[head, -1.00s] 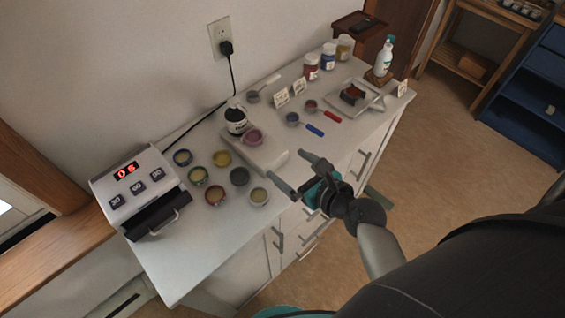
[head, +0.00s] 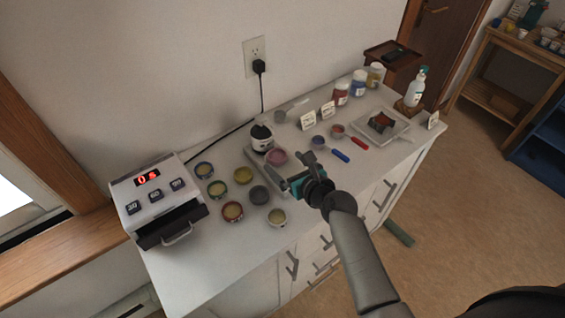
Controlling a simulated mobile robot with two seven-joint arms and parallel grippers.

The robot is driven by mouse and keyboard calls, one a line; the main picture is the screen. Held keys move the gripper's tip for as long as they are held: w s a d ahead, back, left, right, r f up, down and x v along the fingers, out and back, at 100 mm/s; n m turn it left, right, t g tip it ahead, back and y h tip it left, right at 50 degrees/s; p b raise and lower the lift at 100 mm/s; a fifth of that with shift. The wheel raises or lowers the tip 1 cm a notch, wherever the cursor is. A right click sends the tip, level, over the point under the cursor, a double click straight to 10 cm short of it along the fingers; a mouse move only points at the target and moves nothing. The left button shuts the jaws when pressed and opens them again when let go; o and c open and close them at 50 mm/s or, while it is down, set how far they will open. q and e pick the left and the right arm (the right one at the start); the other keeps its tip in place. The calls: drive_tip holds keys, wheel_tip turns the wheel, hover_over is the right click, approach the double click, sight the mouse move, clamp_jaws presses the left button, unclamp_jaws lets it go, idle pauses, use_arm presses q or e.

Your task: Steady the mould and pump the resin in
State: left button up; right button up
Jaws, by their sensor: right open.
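The white pump bottle with a teal top (head: 415,90) stands upright at the far right of the counter, on a small wooden block. A dark reddish mould (head: 382,122) lies on a pale square tray (head: 398,130) left of the bottle. My right gripper (head: 290,166) is open and empty, over the counter's front half beside the pink cup (head: 277,156). It is well left of the mould and the bottle and touches neither. It hides part of the pale slab under the cup. My left gripper is not in view.
A curing box with a red display (head: 147,178) stands at the left. Several small round tins (head: 243,175) sit beside it. Blue (head: 340,156) and red (head: 359,143) handled scoops lie left of the tray. Jars (head: 358,83) and small cards (head: 328,109) stand behind.

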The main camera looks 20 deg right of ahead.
sight(277, 157)
drive_tip(key=shift+x, duration=1.2)
